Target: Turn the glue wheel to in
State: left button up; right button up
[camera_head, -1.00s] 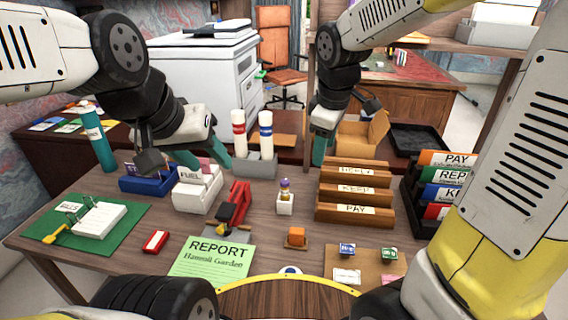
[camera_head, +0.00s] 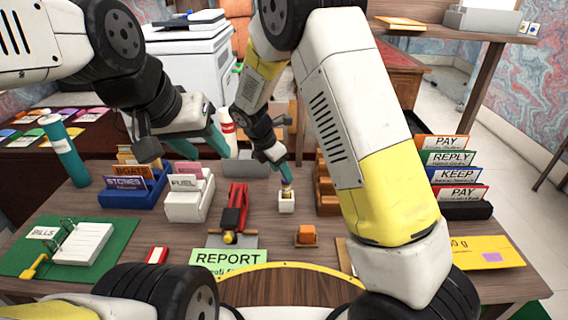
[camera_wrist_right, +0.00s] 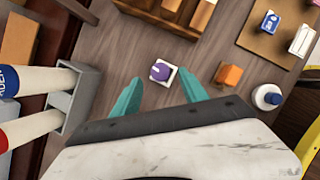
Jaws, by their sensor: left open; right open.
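The glue stick with a purple round top stands upright in a small white square holder (camera_head: 286,203) at mid-desk. In the right wrist view its purple top, the wheel (camera_wrist_right: 160,71), shows just beyond and between my fingertips. My right gripper (camera_head: 285,180) is open, pointing down at the glue stick; its teal fingers (camera_wrist_right: 160,80) straddle the purple top in the picture, and I cannot tell whether they touch it. My left gripper (camera_head: 204,150) is open and empty above the file boxes at the left. No "in" mark is legible.
A red stapler-like tool (camera_head: 233,210) stands left of the glue. An orange cube (camera_head: 306,234) sits in front right. Wooden sorters (camera_head: 325,190) are partly hidden behind my right arm. A grey holder (camera_wrist_right: 82,100) with marker-like sticks stands nearby.

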jog(key=shift+x, duration=1.55)
grip_shut()
